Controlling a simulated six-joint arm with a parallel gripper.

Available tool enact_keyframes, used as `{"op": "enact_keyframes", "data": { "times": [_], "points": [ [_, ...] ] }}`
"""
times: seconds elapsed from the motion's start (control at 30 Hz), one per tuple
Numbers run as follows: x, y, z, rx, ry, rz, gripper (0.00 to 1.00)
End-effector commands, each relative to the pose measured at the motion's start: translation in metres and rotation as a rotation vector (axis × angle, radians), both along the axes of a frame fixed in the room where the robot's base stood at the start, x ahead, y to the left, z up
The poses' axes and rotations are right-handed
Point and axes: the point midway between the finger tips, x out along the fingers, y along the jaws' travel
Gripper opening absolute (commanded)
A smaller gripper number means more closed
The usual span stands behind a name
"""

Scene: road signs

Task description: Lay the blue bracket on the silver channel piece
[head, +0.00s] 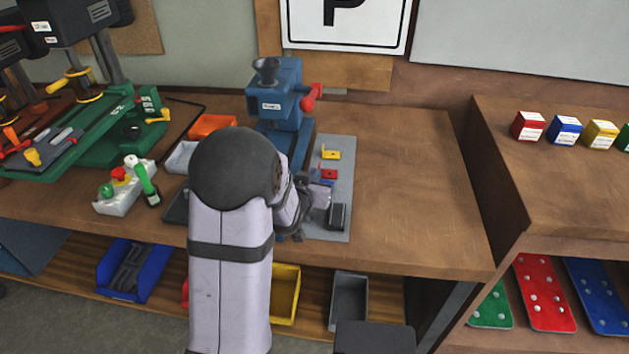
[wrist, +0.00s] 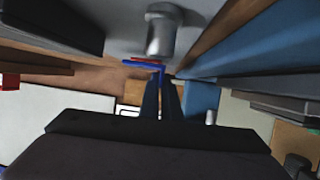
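A small blue bracket (wrist: 160,68) shows in the wrist view at the tips of my gripper (wrist: 161,82). The two dark fingers are close together, and one leg of the bracket runs down between them. In the head view my gripper (head: 306,203) is low over the grey mat, largely hidden by my arm, and its grip cannot be made out there. A dark grey block with lighter edges (head: 337,216) lies right of my gripper. I cannot tell whether it is the silver channel piece. A silver round-ended piece (wrist: 162,32) is beyond the bracket in the wrist view.
The grey mat (head: 342,185) carries a yellow bracket (head: 331,155) and a red bracket (head: 328,174) beyond my gripper. A blue press (head: 276,105) with a red handle stands behind. The bench (head: 415,195) right of the mat is clear.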

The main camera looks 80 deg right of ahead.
Motion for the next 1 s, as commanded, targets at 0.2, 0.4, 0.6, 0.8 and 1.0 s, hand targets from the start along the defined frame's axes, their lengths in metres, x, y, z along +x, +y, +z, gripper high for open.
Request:
{"op": "enact_keyframes", "data": {
  "times": [0.2,0.4,0.6,0.8,1.0],
  "points": [
    [0.0,0.0,0.035,-0.007,0.0,0.001,0.0],
    [0.0,0.0,0.065,-0.005,-0.001,0.001,0.0],
    [0.0,0.0,0.082,-0.001,0.0,0.001,0.0],
    [0.0,0.0,0.086,0.0,0.0,0.001,0.0],
    [0.007,-0.001,0.087,0.0,0.001,0.021,0.0]
  ]
}}
